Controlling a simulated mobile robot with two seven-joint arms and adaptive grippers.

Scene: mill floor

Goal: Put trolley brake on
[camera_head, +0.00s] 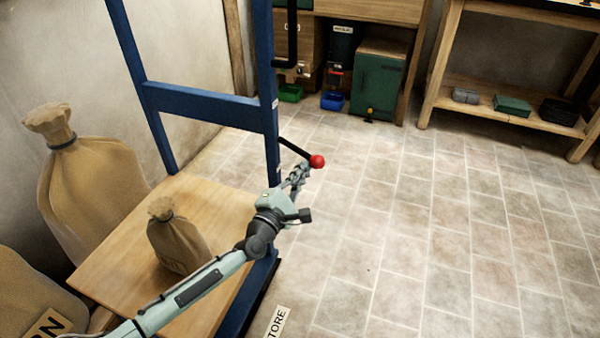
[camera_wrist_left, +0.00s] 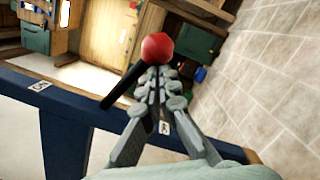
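The trolley has a blue upright frame (camera_head: 205,106) and a wooden deck (camera_head: 112,255). A black brake lever (camera_head: 293,149) with a red ball knob (camera_head: 317,161) sticks out to the right from the frame's near post. My left gripper (camera_head: 301,172) is just below and left of the knob. In the left wrist view its fingers (camera_wrist_left: 156,80) are together, with their tips right at the red knob (camera_wrist_left: 158,47). The black lever (camera_wrist_left: 124,85) runs beside them. I see nothing between the fingers; whether the tips touch the knob I cannot tell. My right gripper is out of view.
A small tied sack (camera_head: 177,243) stands on the deck, under my left arm. A larger sack (camera_head: 90,185) stands by the wall. A bench with a green cabinet (camera_head: 378,78) and a wooden shelf (camera_head: 480,100) stand at the back. The tiled floor to the right is clear.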

